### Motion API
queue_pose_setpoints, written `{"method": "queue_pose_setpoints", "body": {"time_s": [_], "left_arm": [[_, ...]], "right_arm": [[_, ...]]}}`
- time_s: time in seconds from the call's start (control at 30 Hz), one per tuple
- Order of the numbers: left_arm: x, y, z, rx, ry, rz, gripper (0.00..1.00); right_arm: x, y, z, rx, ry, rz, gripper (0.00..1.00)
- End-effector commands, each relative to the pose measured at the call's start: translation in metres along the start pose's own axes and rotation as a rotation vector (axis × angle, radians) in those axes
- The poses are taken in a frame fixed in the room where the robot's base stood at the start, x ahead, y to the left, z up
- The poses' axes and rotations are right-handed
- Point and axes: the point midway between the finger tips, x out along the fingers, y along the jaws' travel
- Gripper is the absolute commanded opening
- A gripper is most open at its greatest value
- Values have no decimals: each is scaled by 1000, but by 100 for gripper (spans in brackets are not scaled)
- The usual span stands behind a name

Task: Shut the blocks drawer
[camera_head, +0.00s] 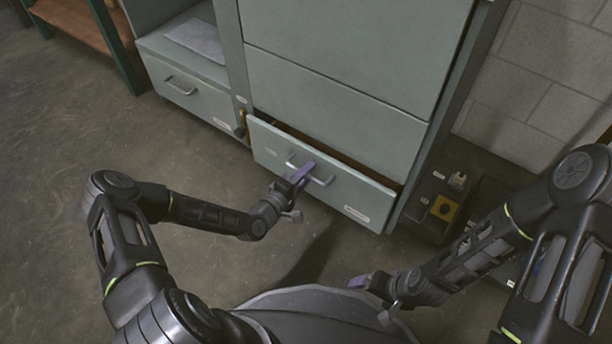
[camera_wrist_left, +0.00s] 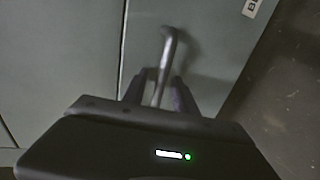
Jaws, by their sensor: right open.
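A grey-green drawer (camera_head: 325,175) at the bottom of the cabinet stands partly pulled out, with a dark gap along its top edge. Its metal bar handle (camera_head: 322,181) is at the middle of its front. My left gripper (camera_head: 302,174) is at this handle. In the left wrist view the handle (camera_wrist_left: 168,48) runs between the two fingers of my left gripper (camera_wrist_left: 161,82). I cannot tell whether they press on it. The label on the drawer front is too small to read. My right gripper (camera_head: 368,284) is open and empty, low in front of the cabinet, away from the drawer.
A second drawer (camera_head: 190,95) to the left looks closed, under an open shelf (camera_head: 195,40). A dark box with a yellow patch (camera_head: 444,207) stands on the floor right of the cabinet. The floor (camera_head: 150,140) at the left is clear.

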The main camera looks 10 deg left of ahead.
Motion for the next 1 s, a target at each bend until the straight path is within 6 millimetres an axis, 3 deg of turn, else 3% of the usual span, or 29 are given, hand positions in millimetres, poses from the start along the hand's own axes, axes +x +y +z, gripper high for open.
{"method": "queue_pose_setpoints", "body": {"time_s": [0.23,0.63,1.0], "left_arm": [[0,0,0,0,0,-1,33],[0,0,0,0,0,-1,0],[0,0,0,0,0,-1,0]], "right_arm": [[0,0,0,0,0,0,85],[0,0,0,0,-1,0,85],[0,0,0,0,-1,0,85]]}}
